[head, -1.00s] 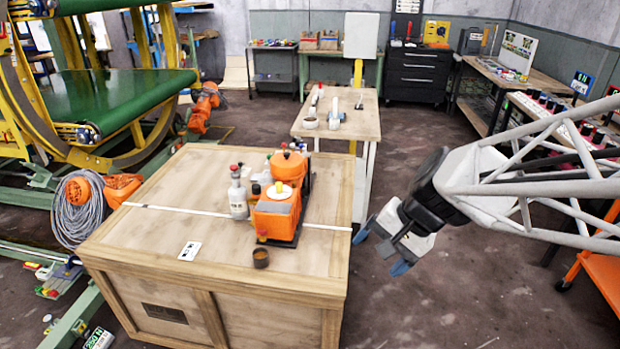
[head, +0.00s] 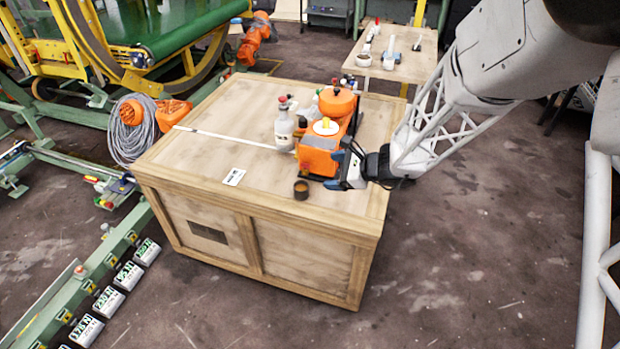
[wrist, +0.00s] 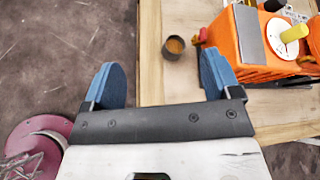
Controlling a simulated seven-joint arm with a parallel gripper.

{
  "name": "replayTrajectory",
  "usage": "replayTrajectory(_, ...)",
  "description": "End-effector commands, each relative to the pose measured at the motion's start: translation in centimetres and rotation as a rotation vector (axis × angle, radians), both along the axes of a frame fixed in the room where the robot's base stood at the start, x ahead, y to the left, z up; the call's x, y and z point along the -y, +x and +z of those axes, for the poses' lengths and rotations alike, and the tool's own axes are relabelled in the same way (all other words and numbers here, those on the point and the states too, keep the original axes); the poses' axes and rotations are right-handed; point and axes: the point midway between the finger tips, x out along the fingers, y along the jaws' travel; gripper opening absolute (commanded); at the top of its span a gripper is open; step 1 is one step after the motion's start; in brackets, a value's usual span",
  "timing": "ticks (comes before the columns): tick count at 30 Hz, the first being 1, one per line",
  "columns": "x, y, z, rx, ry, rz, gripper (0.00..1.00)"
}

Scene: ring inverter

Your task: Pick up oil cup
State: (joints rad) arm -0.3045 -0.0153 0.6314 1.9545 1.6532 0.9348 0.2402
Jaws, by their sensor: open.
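The oil cup, a small dark brown cup (head: 301,190), stands upright on the wooden crate (head: 200,165) near its front edge, just in front of the orange device. In the wrist view the cup (wrist: 174,45) shows a brownish inside and sits ahead of the fingers, in line with the right finger's left side. My gripper (head: 345,168) is at the right of the cup, beside the orange device, with a gap to the cup. In the wrist view my gripper (wrist: 163,80) has its two blue fingers wide apart with nothing between them.
The orange device (head: 318,157) stands right behind the cup, close to my right finger in the wrist view. A grey bottle with a red cap (head: 284,125) is beside it. A small white card (head: 234,177) lies left of the cup.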

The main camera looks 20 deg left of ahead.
Motion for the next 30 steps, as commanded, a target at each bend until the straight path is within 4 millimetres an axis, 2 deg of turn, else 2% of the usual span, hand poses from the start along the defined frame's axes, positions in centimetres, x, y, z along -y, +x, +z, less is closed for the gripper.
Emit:
replayTrajectory(1,-0.9,0.7,-1.7,-0.035,0.019,-0.034,0.83)
replayTrajectory(9,-4.9,3.8,-9.6,-0.207,0.118,-0.243,0.83)
replayTrajectory(15,-6.5,5.0,-14.5,-0.299,0.163,-0.368,0.83)
replayTrajectory(21,-7.1,5.5,-16.7,-0.339,0.183,-0.427,0.83)
replayTrajectory(30,-7.1,5.5,-16.9,-0.341,0.185,-0.432,0.83)
